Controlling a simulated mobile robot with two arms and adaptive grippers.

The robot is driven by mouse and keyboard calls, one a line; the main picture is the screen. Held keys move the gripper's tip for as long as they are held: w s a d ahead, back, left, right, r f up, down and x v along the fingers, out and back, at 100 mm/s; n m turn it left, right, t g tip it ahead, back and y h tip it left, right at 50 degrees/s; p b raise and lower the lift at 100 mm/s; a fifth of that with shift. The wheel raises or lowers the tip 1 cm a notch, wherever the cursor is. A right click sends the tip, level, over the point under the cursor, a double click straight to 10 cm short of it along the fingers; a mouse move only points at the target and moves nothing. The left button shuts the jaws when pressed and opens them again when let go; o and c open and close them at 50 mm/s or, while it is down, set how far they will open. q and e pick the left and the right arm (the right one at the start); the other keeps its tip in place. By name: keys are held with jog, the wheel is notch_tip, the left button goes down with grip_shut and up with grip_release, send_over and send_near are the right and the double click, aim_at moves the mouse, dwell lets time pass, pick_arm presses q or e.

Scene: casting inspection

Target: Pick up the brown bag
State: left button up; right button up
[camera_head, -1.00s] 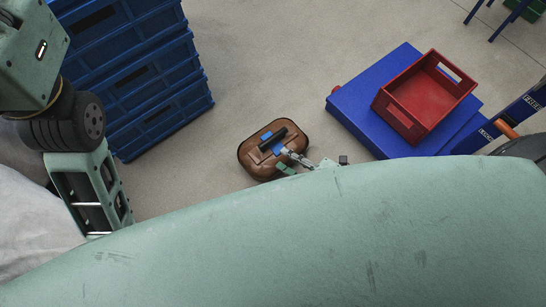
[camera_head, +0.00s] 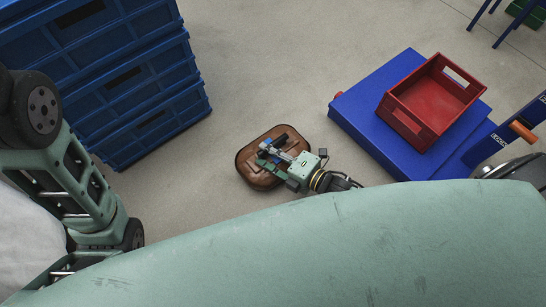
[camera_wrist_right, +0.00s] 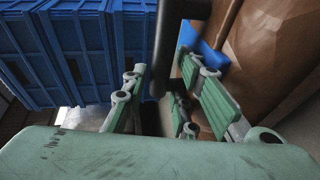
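The brown bag (camera_head: 255,172) lies on the floor in the middle of the head view, with a black handle (camera_head: 281,140) and blue patches on top. My right gripper (camera_head: 270,154) is over the bag, at its handle. In the right wrist view, the fingers of the right gripper (camera_wrist_right: 165,95) stand apart, with the dark handle (camera_wrist_right: 165,50) showing between them. The brown side of the bag (camera_wrist_right: 270,50) fills the right of that view. I cannot tell whether a finger touches the handle. My left arm shows at the left, but its gripper is out of view.
Stacked blue crates (camera_head: 150,95) stand left of the bag; they also show in the wrist view (camera_wrist_right: 85,50). A red crate (camera_head: 430,95) sits on a blue platform (camera_head: 365,110) at the right. The floor (camera_head: 250,60) between them is clear.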

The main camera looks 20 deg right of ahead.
grip_shut()
dwell(0.4)
jog(key=shift+w+a+r, duration=0.1)
jog(key=shift+r, duration=0.2)
